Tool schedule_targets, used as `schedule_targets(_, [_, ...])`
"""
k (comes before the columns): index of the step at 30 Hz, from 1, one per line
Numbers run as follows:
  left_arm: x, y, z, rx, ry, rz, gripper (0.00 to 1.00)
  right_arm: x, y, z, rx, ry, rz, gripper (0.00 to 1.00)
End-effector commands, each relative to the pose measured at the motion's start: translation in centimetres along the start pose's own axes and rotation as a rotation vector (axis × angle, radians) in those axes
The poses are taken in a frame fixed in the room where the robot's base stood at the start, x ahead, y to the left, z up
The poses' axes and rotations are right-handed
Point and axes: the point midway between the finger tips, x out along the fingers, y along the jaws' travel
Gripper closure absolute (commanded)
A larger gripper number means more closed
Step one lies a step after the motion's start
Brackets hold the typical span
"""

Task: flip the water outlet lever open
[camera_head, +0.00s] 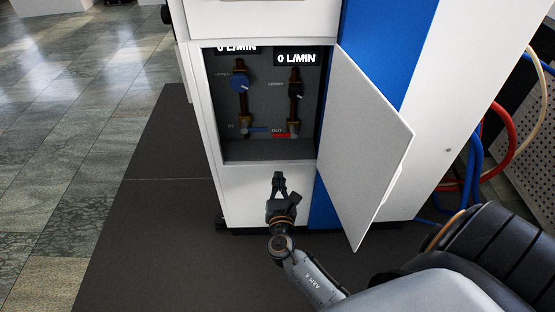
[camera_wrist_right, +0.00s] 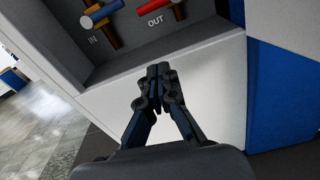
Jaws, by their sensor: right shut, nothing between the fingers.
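The water outlet lever (camera_head: 281,136) is red and sits below the OUT pipe, at the right inside the open cabinet compartment. It also shows in the right wrist view (camera_wrist_right: 152,7), above the OUT label. A blue inlet lever (camera_head: 258,130) sits to its left by the IN label; it shows in the right wrist view too (camera_wrist_right: 100,10). My right gripper (camera_head: 278,175) is shut and empty, in front of the white panel just below the compartment. In the right wrist view its fingertips (camera_wrist_right: 158,70) are together, apart from both levers. My left gripper is not in view.
The cabinet door (camera_head: 365,140) stands open to the right of the compartment. The compartment's lower ledge (camera_head: 268,150) lies between my right gripper and the levers. Two displays read 0 L/MIN. Red and blue hoses (camera_head: 472,165) hang at the right. Dark floor mat (camera_head: 150,220) is clear at left.

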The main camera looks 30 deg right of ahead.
Motion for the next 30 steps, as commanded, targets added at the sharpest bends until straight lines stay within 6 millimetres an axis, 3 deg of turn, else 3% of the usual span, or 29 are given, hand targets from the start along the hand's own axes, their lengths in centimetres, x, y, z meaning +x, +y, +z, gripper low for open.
schedule_targets(6, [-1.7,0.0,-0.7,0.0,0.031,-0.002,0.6,0.5,0.2,2.7,-0.11,-0.105,-0.007,1.0])
schedule_targets(18, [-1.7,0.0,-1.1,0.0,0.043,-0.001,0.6,1.0,0.3,2.8,-0.112,-0.106,-0.007,1.0])
schedule_targets(23, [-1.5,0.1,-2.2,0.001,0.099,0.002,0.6,3.1,0.2,3.0,-0.111,-0.106,-0.008,1.0])
schedule_targets(30, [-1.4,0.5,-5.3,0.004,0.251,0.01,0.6,7.6,0.2,3.4,-0.11,-0.106,-0.008,1.0])
